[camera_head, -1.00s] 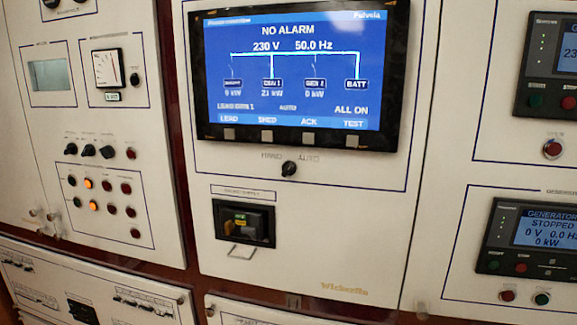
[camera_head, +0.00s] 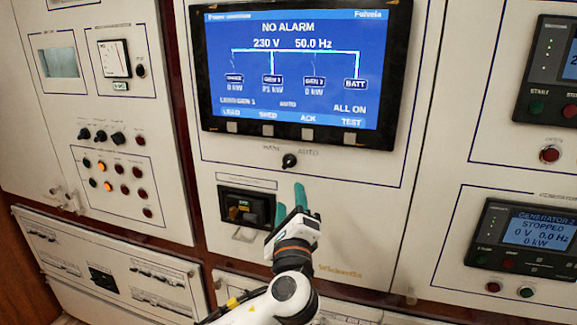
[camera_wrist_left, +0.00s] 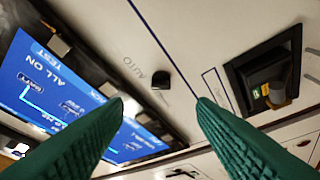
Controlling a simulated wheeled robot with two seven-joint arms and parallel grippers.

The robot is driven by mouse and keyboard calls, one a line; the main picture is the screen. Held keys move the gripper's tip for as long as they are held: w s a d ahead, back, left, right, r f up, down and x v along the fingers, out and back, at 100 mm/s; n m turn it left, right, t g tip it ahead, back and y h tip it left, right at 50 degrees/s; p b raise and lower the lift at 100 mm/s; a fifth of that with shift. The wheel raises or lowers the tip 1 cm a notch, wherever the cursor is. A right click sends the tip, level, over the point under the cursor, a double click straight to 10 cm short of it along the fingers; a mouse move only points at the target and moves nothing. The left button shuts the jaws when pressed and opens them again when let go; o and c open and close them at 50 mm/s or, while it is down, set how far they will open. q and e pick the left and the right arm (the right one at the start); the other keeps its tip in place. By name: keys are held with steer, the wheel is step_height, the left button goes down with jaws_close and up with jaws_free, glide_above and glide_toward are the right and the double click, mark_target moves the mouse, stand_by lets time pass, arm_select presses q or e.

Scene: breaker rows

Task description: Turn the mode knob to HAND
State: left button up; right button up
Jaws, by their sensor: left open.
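The mode knob (camera_head: 289,160) is a small black knob on the white panel under the display, with a HAND label at its upper left and AUTO at its upper right. Its pointer is too small to read surely. My left gripper (camera_head: 290,200) has green fingers and is open and empty, below the knob in the head view. In the left wrist view the knob (camera_wrist_left: 161,79) shows just beyond the gap between the spread fingertips (camera_wrist_left: 161,103), apart from them. The AUTO label is readable there. My right gripper is not in view.
The display (camera_head: 295,70) with its button row is above the knob. A recessed black breaker (camera_head: 245,208) with a yellow-green mark lies below left, close to my left gripper. A knob-and-lamp panel (camera_head: 115,165) is at left; generator controllers (camera_head: 530,235) are at right.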

mark_target(289, 165)
arm_select(q)
steer(key=p+x, duration=0.2)
steer(key=x, duration=0.7)
steer(key=shift+w+p, duration=0.1)
steer(key=shift+p, duration=0.25)
steer(key=shift+x, duration=0.9)
steer(key=shift+c, duration=0.4)
steer(key=c, duration=0.9)
